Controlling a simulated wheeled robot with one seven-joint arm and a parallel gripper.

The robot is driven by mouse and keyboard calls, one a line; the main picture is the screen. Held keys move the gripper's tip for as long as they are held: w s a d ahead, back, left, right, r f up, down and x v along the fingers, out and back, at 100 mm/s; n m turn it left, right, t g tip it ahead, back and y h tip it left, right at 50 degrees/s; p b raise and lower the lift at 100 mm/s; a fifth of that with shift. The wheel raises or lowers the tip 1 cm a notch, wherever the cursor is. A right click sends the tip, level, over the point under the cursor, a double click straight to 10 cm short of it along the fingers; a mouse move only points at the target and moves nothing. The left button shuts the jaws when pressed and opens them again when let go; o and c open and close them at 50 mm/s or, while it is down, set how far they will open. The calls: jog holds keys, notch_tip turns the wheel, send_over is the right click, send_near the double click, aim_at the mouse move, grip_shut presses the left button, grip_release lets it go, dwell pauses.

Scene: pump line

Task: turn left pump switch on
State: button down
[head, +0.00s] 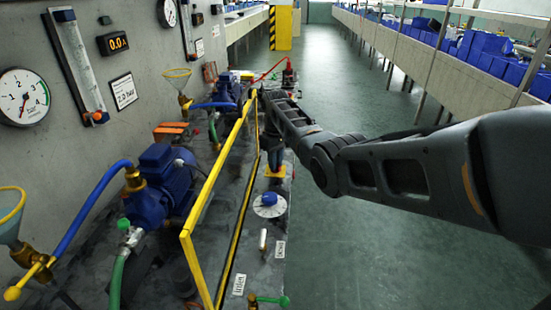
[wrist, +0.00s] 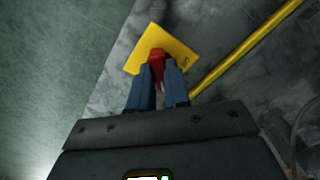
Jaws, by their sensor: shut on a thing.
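A red switch handle (wrist: 157,60) stands on a square yellow plate (wrist: 180,40) in the wrist view. My gripper (wrist: 159,70) has its two blue fingers on either side of the red handle and is shut on it. In the head view the yellow plate (head: 283,173) lies on the grey bench top, right of the yellow rail. My gripper (head: 274,165) points down over it and hides the red handle there. I cannot read whether the switch is on or off.
A yellow rail (head: 215,172) runs beside my gripper. Behind it stand a blue pump (head: 160,185) with hoses and a second pump (head: 227,88) further off. A blue knob on a white dial (head: 269,204) is nearer. The floor (head: 345,250) to the right is clear.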

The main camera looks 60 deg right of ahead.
jog(key=m, duration=0.4)
jog(key=shift+m+p, duration=0.3)
jog(key=shift+p, duration=0.05)
jog(key=m, duration=0.4)
jog(key=shift+m, duration=0.4)
jog(key=c, duration=1.1)
grip_release()
jog(key=shift+r, duration=0.1)
notch_tip(320, 180, up, 8)
jog(key=shift+f, duration=0.15)
